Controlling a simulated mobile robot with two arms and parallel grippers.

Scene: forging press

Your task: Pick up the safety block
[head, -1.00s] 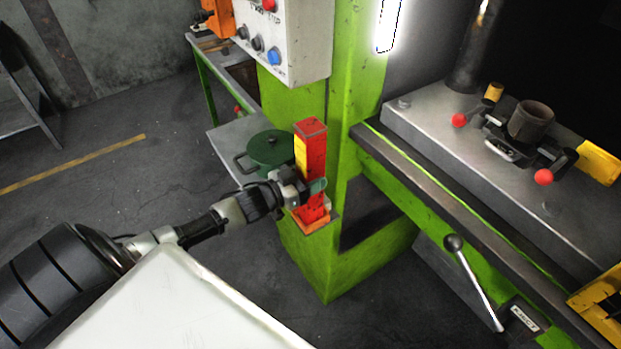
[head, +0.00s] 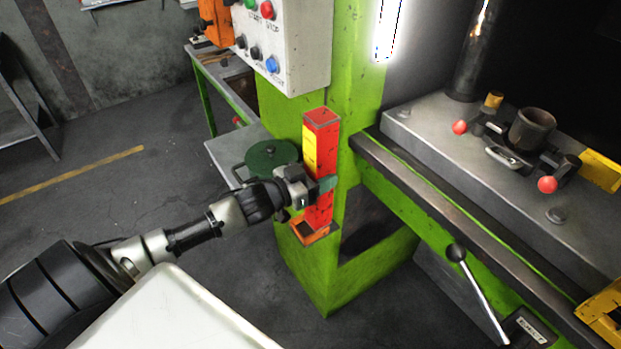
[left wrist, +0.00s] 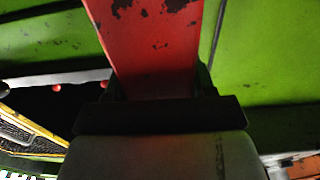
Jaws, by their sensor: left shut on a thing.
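The safety block (head: 322,150) is a tall red upright post with a yellow label on its left side. It stands near the green press column, above a small orange holder (head: 314,232) on that column. I cannot tell whether its lower end is clear of the holder. My left gripper (head: 318,188) is shut on the block at its lower middle. In the left wrist view the red block (left wrist: 155,45), with worn dark patches, runs up from between the fingers (left wrist: 158,95). My right gripper is not in view.
The green press frame (head: 355,110) stands right behind the block. A white button panel (head: 285,45) hangs above it. A dark green lidded pot (head: 270,158) sits on a grey shelf at the left. The press bed (head: 470,165) with red-knobbed clamps lies to the right.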

